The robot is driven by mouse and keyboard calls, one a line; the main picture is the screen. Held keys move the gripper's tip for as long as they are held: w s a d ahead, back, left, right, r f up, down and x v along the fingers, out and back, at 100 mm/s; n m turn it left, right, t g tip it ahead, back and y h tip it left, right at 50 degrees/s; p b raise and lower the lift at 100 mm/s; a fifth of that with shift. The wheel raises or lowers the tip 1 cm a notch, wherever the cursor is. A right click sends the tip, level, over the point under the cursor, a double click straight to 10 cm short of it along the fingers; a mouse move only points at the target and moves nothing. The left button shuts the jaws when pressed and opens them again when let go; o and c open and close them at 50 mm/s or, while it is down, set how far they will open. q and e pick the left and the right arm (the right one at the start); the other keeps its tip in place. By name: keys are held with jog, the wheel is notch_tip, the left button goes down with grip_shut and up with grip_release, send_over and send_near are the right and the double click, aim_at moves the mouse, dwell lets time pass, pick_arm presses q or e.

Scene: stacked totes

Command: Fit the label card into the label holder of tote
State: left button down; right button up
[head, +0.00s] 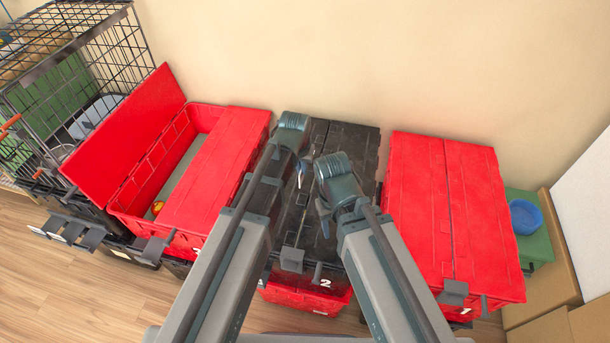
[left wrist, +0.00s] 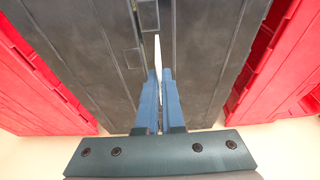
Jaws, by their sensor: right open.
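My left gripper (head: 304,168) is above the black tote lid in the middle of the head view. In the left wrist view its blue fingers (left wrist: 160,72) are closed on a thin white card (left wrist: 158,55), seen nearly edge-on. My right gripper (head: 323,212) is open over the same lid, lower and to the right, with nothing seen in it. A dark holder-like piece (head: 291,259) is at the black tote's front. Which tote the card belongs to cannot be told.
On the left is an open red tote (head: 122,190) with a raised lid and a small orange item (head: 157,207). A closed red tote (head: 425,185) is at right. A wire cage (head: 125,50), green box (head: 535,245) and cardboard boxes (head: 548,290) flank them. The front floor is clear.

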aim_at(301, 176)
pick_arm(q)
jog(key=shift+f+b, duration=1.7)
jog(key=shift+b, duration=0.05)
pick_arm(e)
jog(key=shift+w+a+f, duration=0.1)
jog(key=shift+a+f, duration=0.05)
jog(key=shift+f, duration=0.75)
jog(key=shift+a+f, duration=0.1)
jog(key=shift+f, duration=0.75)
pick_arm(q)
jog(key=shift+f, duration=0.2)
pick_arm(e)
jog(key=shift+f, duration=0.15)
pick_arm(q)
jog(key=c, duration=1)
grip_release()
jog(key=shift+c, duration=0.2)
jog(key=shift+r, duration=0.1)
